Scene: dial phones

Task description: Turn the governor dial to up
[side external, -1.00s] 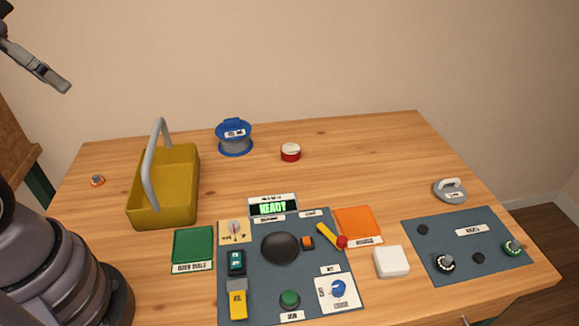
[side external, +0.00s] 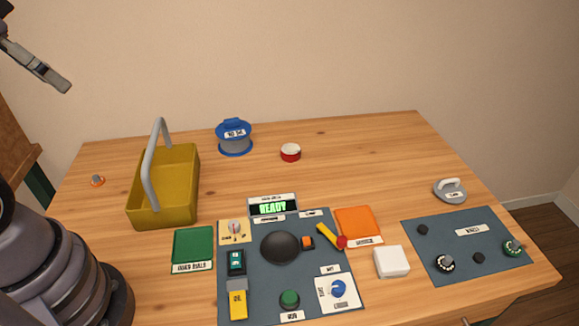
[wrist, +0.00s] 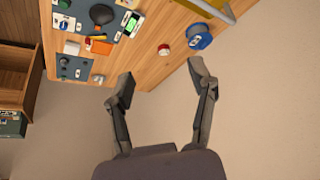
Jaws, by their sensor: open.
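A dial with a light knob and red pointer (side external: 234,228) sits on a cream plate at the panel's back left corner. The pointer appears roughly upright; the small labels under it are too blurred to read surely. A blue knob (side external: 338,289) sits on a white plate at the panel's front right. I cannot read which of the two is labelled governor. My gripper (wrist: 162,78) is open and empty, its fingers wide apart. In the side view it is high at the upper left (side external: 62,84), far from the panel.
The blue-grey panel (side external: 262,265) also carries a black dome, a green button, switches and a yellow lever. A yellow basket (side external: 145,210) with a tall handle stands left of it. A second panel (side external: 425,265) with several knobs lies at the right.

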